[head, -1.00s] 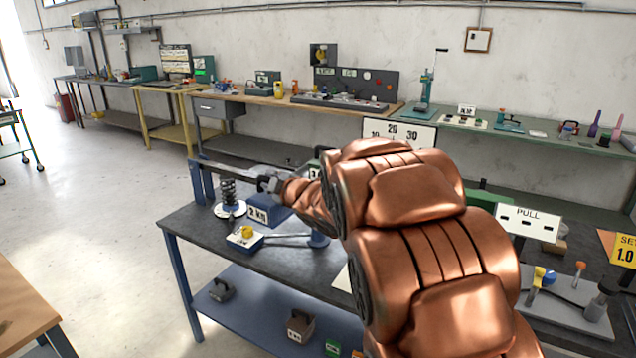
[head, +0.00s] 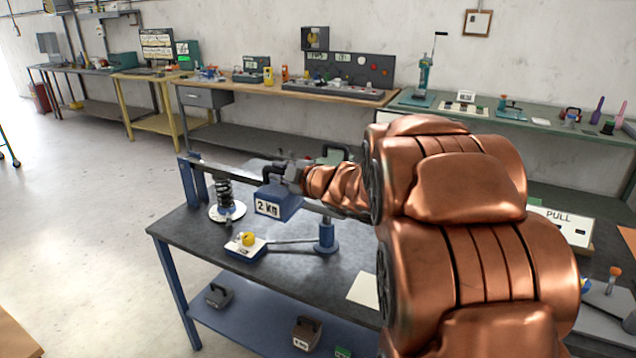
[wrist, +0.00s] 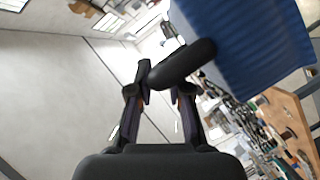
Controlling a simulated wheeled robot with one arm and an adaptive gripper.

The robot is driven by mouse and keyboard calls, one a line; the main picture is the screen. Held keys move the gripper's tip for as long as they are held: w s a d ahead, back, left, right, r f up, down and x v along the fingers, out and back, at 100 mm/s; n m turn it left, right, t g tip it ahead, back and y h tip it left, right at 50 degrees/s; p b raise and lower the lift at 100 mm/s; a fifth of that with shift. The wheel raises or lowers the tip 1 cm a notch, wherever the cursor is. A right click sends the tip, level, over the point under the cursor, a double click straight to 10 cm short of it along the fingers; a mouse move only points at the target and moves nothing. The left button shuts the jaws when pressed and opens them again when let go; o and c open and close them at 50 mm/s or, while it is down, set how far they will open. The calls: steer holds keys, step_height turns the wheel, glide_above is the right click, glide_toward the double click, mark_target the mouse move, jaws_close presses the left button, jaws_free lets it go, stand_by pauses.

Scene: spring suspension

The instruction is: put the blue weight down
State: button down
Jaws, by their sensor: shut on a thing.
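The blue weight (head: 273,209), marked 2 KG, hangs roughly upright from my gripper (head: 285,176) in the head view. My gripper is shut on its black handle (wrist: 183,65). The blue body also shows at the upper right of the wrist view (wrist: 250,45). The weight appears to be above the dark worktable (head: 190,236), just right of the coil spring (head: 224,193) on its white disc. The gap beneath it is hard to judge. My arm hides part of the table behind it.
A small box with a yellow knob (head: 247,240) and a rod leading to a blue post (head: 326,236) sit on the table in front of the weight. A blue upright (head: 190,183) stands at the back left. Grey (head: 218,295) and brown (head: 306,333) weights rest on the lower shelf.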

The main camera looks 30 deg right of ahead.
steer(key=shift+w+d+r, duration=0.2)
steer(key=shift+w+r, duration=0.1)
steer(key=shift+w, duration=0.2)
steer(key=w+d+p, duration=0.2)
steer(key=d, duration=0.5)
steer(key=w+d+f+p, duration=0.1)
steer(key=w+d+p, duration=0.2)
steer(key=d, duration=0.4)
steer(key=shift+f, duration=0.2)
steer(key=f, duration=0.1)
steer(key=f+p, duration=0.1)
steer(key=f, duration=0.1)
steer(key=shift+w+d+f+p, duration=0.15)
steer(key=shift+d+f+p, duration=0.2)
steer(key=c, duration=1.1)
jaws_free()
steer(key=shift+f, duration=0.2)
